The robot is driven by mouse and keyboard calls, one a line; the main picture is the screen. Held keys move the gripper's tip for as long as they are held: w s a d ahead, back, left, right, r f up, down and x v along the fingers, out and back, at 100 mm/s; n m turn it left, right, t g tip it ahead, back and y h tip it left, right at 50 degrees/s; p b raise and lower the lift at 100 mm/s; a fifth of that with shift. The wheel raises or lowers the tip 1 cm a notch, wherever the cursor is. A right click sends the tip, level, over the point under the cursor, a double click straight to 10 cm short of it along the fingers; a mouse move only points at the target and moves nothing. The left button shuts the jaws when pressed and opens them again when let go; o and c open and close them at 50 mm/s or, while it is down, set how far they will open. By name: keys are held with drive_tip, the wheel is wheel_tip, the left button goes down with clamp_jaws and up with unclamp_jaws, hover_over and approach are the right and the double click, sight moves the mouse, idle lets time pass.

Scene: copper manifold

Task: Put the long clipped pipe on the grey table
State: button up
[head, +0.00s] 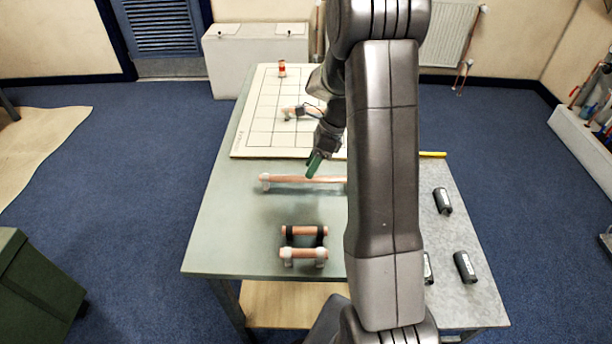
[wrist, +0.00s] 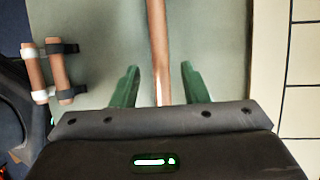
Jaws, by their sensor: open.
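The long clipped pipe (head: 305,179) is a copper tube with a pale clip at its left end. In the wrist view the long pipe (wrist: 157,45) runs from the top edge down between the green fingers. My gripper (head: 313,165) is above the pipe in the head view. It is open in the wrist view (wrist: 158,85), with one finger on each side of the pipe and a gap to each. I cannot tell its exact height over the pipe.
Two short clipped pipes (head: 303,253) lie nearer the front of the table. A white gridded board (head: 255,130) behind holds a small clipped copper part (head: 295,112) and a small red-and-copper piece (head: 282,69). Several dark cylinders (head: 442,201) lie at the right.

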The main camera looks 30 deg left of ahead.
drive_tip(key=v, duration=0.6)
drive_tip(key=shift+r, duration=0.4)
